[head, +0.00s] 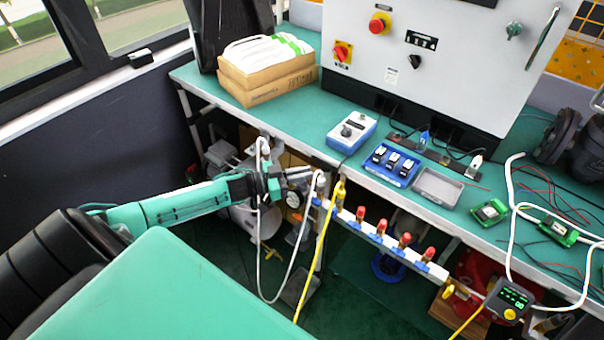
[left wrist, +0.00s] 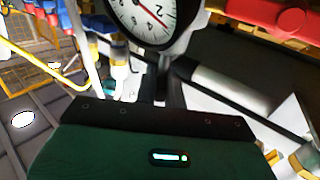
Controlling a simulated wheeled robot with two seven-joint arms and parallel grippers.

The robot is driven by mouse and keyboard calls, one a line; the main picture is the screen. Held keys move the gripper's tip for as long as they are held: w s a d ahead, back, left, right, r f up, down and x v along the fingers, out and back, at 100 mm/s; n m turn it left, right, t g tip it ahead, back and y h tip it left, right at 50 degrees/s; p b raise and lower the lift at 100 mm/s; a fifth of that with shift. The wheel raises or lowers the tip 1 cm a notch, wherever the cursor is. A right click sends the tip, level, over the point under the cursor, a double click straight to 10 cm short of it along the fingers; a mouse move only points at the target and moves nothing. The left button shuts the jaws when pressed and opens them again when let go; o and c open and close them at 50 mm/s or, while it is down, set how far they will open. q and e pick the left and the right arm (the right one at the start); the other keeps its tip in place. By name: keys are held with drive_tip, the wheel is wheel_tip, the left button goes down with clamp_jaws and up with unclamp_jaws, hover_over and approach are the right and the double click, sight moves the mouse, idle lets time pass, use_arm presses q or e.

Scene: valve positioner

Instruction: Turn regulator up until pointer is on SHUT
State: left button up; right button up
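My left gripper (head: 284,184) reaches in from the left to the fittings at the bench's front edge, against a small grey fitting (head: 299,174) that may be the regulator. In the left wrist view, a round gauge (left wrist: 145,15) with a white face, black numbers and a red needle is just beyond my dark fingers (left wrist: 164,88). The fingers look close together, but their tips and any grip on a knob are hidden. The regulator's knob is not clear in either view. I cannot make out a pointer scale or the word SHUT. My right gripper is not in view.
A rail (head: 388,243) with several red-capped fittings runs along the bench front. A yellow hose (head: 322,240) and a white hose (head: 262,225) hang near my left gripper. The green bench (head: 300,112) carries a blue-and-white knob box (head: 352,131), a grey tray (head: 438,187) and cardboard boxes (head: 265,80).

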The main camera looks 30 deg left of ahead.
use_arm(q)
drive_tip(key=o, duration=0.4)
drive_tip(key=shift+c, duration=0.2)
drive_tip(key=v, duration=1.3)
drive_tip(key=shift+s+a, duration=0.2)
drive_tip(key=shift+s, duration=0.1)
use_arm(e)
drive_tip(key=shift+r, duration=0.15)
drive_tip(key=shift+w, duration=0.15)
